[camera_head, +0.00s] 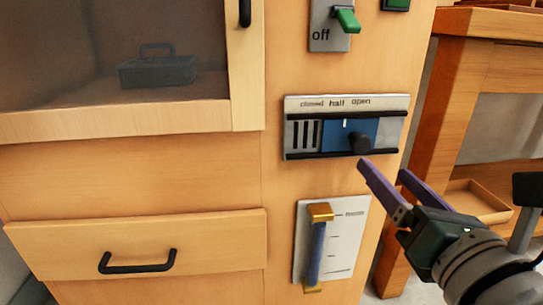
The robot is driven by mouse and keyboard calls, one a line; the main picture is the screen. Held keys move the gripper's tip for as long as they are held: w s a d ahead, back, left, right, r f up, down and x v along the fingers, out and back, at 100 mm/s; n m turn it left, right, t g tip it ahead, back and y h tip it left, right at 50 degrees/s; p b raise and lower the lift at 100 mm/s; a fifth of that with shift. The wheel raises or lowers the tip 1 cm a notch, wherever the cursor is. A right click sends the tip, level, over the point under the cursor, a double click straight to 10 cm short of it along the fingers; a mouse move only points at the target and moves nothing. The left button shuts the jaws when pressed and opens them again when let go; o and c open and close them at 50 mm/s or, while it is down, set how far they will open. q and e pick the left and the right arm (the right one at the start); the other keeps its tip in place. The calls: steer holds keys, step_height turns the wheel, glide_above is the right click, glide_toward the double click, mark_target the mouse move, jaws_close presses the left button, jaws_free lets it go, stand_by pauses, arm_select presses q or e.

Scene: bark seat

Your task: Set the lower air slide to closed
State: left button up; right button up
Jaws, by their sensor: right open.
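The air slide (345,127) is a grey panel on the wooden cabinet front, labelled "closed", "half" and "open" along its top. Dark vent slots show uncovered at the left, under "closed". My right gripper (382,171) is open and empty, with its purple fingers just below and right of the knob, apparently apart from it. My left gripper is not in view.
A green switch (347,20) labelled "off" is above the slide. A gauge with a brass-topped blue bar (317,245) is below. A drawer with a black handle (138,262) is at lower left. A wooden table (490,25) stands at right.

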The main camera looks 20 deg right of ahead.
mark_target(363, 146)
steer(key=b+x, duration=0.3)
steer(key=x, duration=0.6)
steer(key=shift+w+d, duration=0.25)
steer(key=shift+w, duration=0.05)
jaws_close()
stand_by(1.0)
